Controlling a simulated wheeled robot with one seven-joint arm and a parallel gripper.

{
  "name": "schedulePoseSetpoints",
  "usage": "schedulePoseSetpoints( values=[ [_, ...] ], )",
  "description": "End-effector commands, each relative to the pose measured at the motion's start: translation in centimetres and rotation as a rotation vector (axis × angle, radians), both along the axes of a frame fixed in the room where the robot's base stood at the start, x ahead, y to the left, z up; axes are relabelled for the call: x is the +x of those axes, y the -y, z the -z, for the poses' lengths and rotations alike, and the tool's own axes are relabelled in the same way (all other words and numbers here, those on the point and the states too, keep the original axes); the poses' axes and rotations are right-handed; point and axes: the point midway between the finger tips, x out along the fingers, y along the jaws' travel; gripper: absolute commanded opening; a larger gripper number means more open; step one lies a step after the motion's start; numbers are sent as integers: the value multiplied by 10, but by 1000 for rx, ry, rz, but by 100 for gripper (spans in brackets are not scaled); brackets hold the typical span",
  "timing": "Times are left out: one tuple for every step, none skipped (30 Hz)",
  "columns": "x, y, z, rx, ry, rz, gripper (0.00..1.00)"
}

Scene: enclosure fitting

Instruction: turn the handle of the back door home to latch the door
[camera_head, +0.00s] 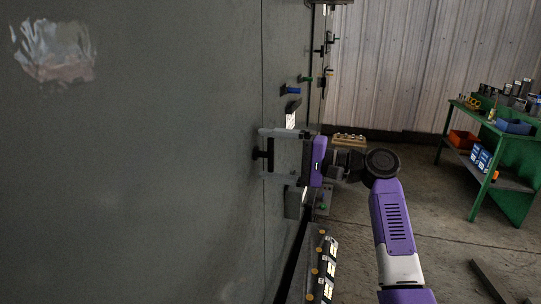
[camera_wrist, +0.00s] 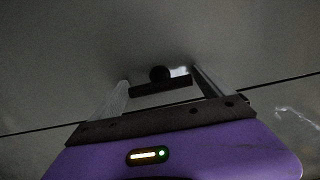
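The back door's handle (camera_head: 270,153) is a black T-shaped bar on a short stem, standing out from the large grey door panel (camera_head: 150,170) near a vertical seam. The bar looks upright in the head view. My gripper (camera_head: 262,155) reaches it from the right, open, with one finger above the bar and one below. In the wrist view the handle bar (camera_wrist: 161,88) lies crosswise between the two fingers of my gripper (camera_wrist: 161,80), its ends close to them. I cannot tell whether either finger touches it. A dark round hub shows behind the bar.
A rack with black-and-white parts (camera_head: 326,268) stands below my gripper. A green workbench (camera_head: 490,150) is at the right.

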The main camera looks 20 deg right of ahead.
Motion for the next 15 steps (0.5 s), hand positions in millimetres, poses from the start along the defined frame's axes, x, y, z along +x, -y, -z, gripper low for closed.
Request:
schedulePoseSetpoints(
  values=[
    [0,1,1,2,-3,3,98],
    [0,1,1,2,-3,3,100],
    [0,1,1,2,-2,2,100],
    [0,1,1,2,-2,2,100],
    [0,1,1,2,-2,2,100],
    [0,1,1,1,-2,1,100],
    [0,1,1,1,-2,1,100],
    [0,1,1,1,-2,1,100],
    [0,1,1,1,-1,1,100],
    [-1,3,1,1,-1,1,100],
    [-2,4,1,1,0,2,100],
    [-4,7,2,1,1,3,100],
    [-6,10,2,1,1,3,100],
    [-9,14,2,1,1,4,100],
    [-13,20,3,1,0,4,100]
  ],
)
